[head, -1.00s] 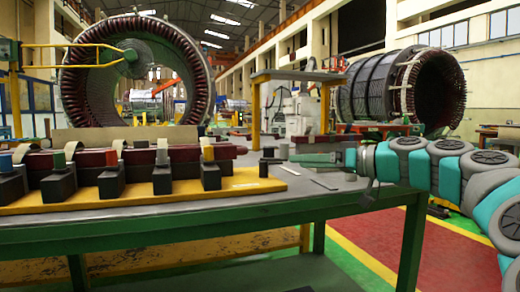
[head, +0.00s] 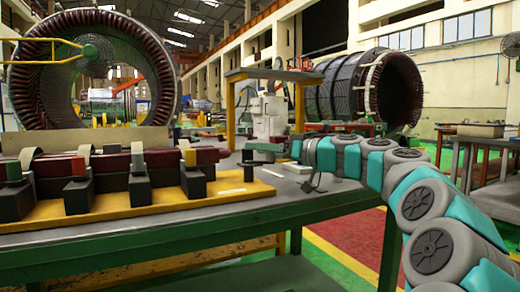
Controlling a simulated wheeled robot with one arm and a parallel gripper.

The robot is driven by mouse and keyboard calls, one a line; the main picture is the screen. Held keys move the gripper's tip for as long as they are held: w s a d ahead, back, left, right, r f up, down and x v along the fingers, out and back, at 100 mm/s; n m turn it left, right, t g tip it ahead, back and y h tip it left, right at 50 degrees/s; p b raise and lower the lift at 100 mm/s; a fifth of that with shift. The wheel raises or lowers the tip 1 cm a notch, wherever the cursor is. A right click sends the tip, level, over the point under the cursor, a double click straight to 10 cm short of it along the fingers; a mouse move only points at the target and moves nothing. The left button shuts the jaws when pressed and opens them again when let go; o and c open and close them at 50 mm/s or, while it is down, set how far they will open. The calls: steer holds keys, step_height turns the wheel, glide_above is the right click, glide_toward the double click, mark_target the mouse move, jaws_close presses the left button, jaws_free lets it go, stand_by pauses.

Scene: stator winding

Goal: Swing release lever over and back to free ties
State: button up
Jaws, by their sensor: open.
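Dark red bars (head: 110,160) lie in a row of black clamp blocks (head: 138,190) on a yellow base plate (head: 250,192) at the left of the bench. Pale bands (head: 85,152) loop over the bars; I cannot tell whether they are the ties. The blocks have coloured tops, one grey, one reddish and two greenish. I cannot make out the release lever for certain. My gripper (head: 262,148) is open, small and partly blurred into the background. It is beyond the right end of the bars, apart from them, pointing left.
The green-edged bench (head: 180,220) has some clear top at the right, with small flat pieces (head: 308,187) on it. A large ring stator (head: 150,60) stands behind left and another (head: 325,90) behind right. A yellow-legged frame (head: 231,115) stands behind the bench.

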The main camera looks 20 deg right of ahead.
steer(key=shift+w+a, duration=0.15)
steer(key=shift+c, duration=0.2)
jaws_close()
stand_by(0.3)
